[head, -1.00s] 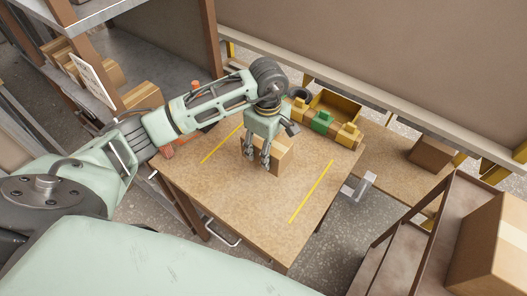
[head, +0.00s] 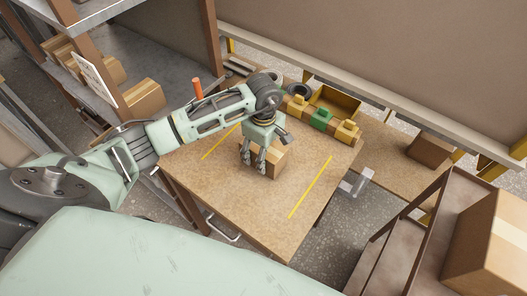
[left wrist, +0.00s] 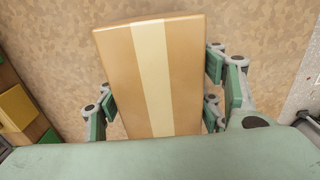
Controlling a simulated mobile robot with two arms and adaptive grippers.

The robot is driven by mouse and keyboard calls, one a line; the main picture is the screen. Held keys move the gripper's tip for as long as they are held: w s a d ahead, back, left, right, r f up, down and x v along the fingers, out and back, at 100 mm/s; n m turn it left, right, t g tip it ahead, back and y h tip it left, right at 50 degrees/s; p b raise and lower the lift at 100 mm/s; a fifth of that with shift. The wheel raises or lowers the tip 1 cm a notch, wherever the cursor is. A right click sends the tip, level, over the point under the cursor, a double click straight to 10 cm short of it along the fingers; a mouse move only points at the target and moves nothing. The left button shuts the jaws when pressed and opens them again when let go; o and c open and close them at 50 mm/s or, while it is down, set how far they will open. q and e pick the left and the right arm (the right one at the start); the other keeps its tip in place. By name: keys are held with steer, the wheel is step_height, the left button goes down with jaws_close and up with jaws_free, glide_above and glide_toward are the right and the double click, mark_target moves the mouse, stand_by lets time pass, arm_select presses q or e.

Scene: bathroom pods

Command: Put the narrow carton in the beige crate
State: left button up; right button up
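The narrow carton (head: 274,162) is a brown box with a pale tape strip. It stands over the wooden table top in the head view and fills the middle of the left wrist view (left wrist: 185,75). My left gripper (head: 253,163) has its fingers on both sides of the carton, with the pads against or very near its sides; it appears shut on it. Whether the carton's base touches the table is hard to tell. An open ochre-beige crate (head: 351,104) stands at the table's back edge, partly hidden by blocks. My right gripper is not in view.
Yellow and green blocks (head: 321,119) stand in a row before the crate. Two yellow lines mark the table (head: 240,205), whose front is clear. A shelf with cartons (head: 143,98) stands left, and a rack with a large box (head: 490,245) stands right.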

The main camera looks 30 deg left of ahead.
arm_select(q)
steer(key=shift+o, duration=1)
steer(key=shift+r, duration=0.1)
steer(key=shift+r+p, duration=0.2)
steer(key=shift+p, duration=0.1)
steer(key=shift+o, duration=0.3)
step_height(320, 180, up, 11)
steer(key=b, duration=0.3)
steer(key=shift+b, duration=0.3)
steer(key=shift+f+p, duration=0.1)
steer(key=shift+p, duration=0.2)
step_height(320, 180, down, 13)
steer(key=p, duration=0.5)
steer(key=shift+f, duration=0.25)
